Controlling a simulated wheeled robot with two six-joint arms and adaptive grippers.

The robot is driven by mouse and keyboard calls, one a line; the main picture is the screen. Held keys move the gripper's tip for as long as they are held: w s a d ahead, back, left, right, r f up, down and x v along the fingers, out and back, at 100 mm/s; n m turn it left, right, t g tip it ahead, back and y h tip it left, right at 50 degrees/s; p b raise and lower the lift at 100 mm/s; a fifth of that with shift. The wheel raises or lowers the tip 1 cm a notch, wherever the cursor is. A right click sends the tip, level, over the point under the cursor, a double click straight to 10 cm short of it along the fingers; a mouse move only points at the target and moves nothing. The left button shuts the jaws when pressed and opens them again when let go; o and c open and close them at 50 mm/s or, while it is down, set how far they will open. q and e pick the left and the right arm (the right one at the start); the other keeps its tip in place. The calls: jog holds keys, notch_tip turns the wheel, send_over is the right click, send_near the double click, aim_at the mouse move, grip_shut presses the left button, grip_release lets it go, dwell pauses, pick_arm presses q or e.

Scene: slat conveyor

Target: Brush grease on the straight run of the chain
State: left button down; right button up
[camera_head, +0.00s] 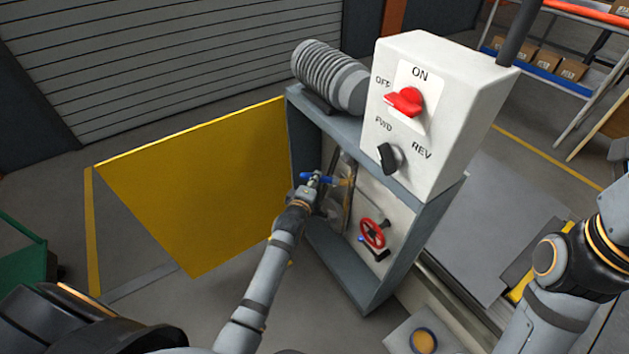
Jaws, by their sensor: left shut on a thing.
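My left gripper (314,184) reaches into the open drive cabinet (345,276) and is shut on a brush with a blue handle (304,176). The brush's tan bristle end (345,183) points right, close to the chain area (347,200) inside the cabinet. The chain is small and partly hidden by the gripper, and I cannot tell whether the bristles touch it. An open pot of amber grease (423,341) stands on a grey surface at the bottom. My right arm shows at the right edge, but its gripper is out of view.
The yellow door (200,185) stands open left of the cabinet. A red handwheel (373,233) sits inside, right of the chain. Above are the white control box (440,110), its red switch (404,101) turned toward OFF, and a ribbed motor (330,75).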

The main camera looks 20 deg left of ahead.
pick_arm(q)
notch_tip(320, 180, down, 9)
jog(key=b, duration=0.7)
jog(key=shift+f, duration=0.2)
jog(key=shift+f, duration=0.1)
notch_tip(320, 180, down, 3)
jog(key=b, duration=0.3)
jog(key=shift+f, duration=0.2)
jog(key=shift+b, duration=0.3)
notch_tip(320, 180, down, 4)
jog(key=b, duration=0.3)
jog(key=shift+r, duration=0.25)
jog(key=shift+f, duration=0.1)
notch_tip(320, 180, down, 10)
jog(key=b, duration=1)
jog(key=shift+f, duration=0.2)
